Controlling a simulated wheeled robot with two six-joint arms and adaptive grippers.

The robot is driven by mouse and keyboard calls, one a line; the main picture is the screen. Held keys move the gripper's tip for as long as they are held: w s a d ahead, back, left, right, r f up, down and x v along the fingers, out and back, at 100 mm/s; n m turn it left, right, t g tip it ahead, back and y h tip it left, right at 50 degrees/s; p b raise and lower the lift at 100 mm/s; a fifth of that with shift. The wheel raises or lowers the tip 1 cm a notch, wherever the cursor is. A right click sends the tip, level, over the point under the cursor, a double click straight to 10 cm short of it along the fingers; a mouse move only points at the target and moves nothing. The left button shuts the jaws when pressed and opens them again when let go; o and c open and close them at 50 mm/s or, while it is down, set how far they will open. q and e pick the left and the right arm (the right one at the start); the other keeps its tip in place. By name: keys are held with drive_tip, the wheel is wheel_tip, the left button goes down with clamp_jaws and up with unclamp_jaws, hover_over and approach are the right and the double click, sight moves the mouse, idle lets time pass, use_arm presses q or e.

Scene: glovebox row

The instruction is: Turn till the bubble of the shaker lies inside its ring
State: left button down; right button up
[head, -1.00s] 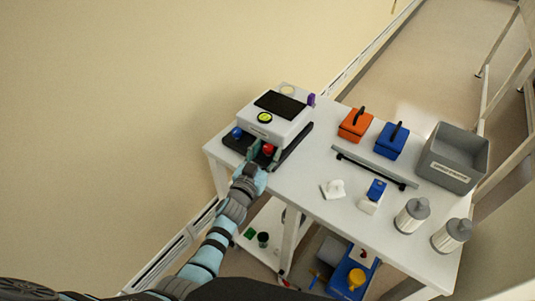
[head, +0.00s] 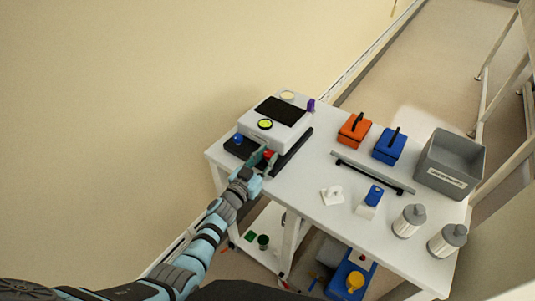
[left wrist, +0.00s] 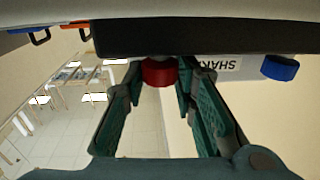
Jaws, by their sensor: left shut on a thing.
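The shaker (head: 278,117) is a white box on a dark base at the far left part of the table. Its round yellow-green level (head: 265,124) sits on top; the bubble is too small to place against the ring. A red knob (head: 269,154) and a blue knob (head: 238,139) are along its near side. My left gripper (head: 262,158) is shut on the red knob. In the left wrist view the red knob (left wrist: 159,72) lies between the fingers, and the blue knob (left wrist: 280,67) is free to the right. My right gripper is not in view.
On the white table (head: 300,185) stand an orange box (head: 354,128), a blue box (head: 389,147), a grey bin (head: 451,162), two grey-topped canisters and a dark bar. A purple item (head: 310,105) is by the shaker's far corner. Bins stand below.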

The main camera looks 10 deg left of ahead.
use_arm(q)
drive_tip(key=shift+a+r+m+h+p, duration=0.15)
drive_tip(key=shift+m+h+p, duration=0.15)
drive_tip(key=shift+h, duration=0.2)
drive_tip(key=shift+m+g+h, duration=0.4)
drive_tip(key=shift+h, duration=0.2)
drive_tip(key=shift+w+f+m+g+h, duration=0.15)
drive_tip(key=shift+f+m+g+h, duration=0.15)
drive_tip(key=shift+m+h, duration=0.2)
drive_tip(key=m+g+h+b, duration=0.1)
drive_tip(key=h+b, duration=0.1)
drive_tip(key=m+g+h+b, duration=0.2)
drive_tip(key=b, duration=0.1)
drive_tip(key=m+g+h+b, duration=0.1)
drive_tip(key=b, duration=0.2)
drive_tip(key=shift+w+a+f+m+g+h, duration=0.1)
drive_tip(key=shift+a+f+m+g+h, duration=0.1)
drive_tip(key=shift+a+m+g+h, duration=0.15)
drive_tip(key=shift+d+r+m+g+h+b, duration=0.1)
drive_tip(key=shift+r+m+g+h+b, duration=0.1)
drive_tip(key=shift+m+g+h+b, duration=0.45)
drive_tip(key=shift+n, duration=0.3)
drive_tip(key=c, duration=1.3)
unclamp_jaws()
drive_tip(key=shift+r, duration=0.1)
